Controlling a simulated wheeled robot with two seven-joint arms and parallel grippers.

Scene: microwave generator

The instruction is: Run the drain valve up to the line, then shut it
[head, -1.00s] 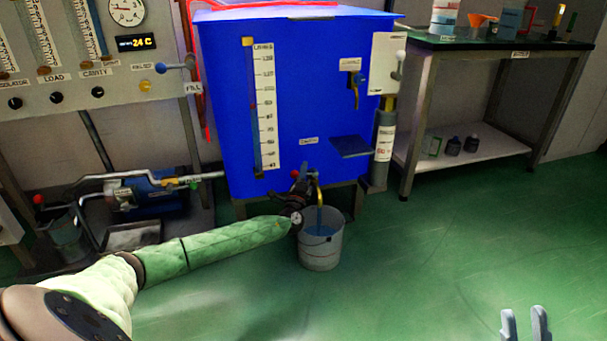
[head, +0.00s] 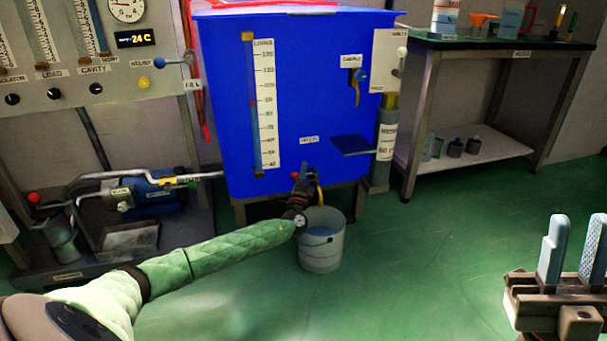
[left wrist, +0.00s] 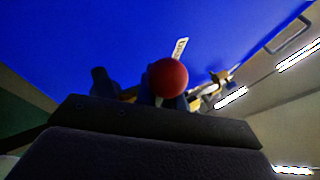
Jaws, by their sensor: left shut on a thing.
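The blue tank (head: 360,100) has a drain valve with a brass spout (head: 320,194) low on its front. My left gripper (head: 302,184) is at this valve, shut on its handle. The handle's red ball (left wrist: 168,77) shows at the fingers in the left wrist view; the gripper hides most of the valve in the head view. A grey bucket (head: 322,256) stands under the spout with blue liquid inside. I see no clear stream between spout and bucket. A sight gauge (head: 267,110) with a scale and a red marker is on the tank. My right gripper (head: 575,222) is open and empty at the lower right.
A pump unit (head: 145,190) with pipes stands left of the tank. A grey cylinder (head: 387,140) stands at its right side. A bench (head: 490,60) with bottles is at the back right. The green floor (head: 430,260) is clear to the right of the bucket.

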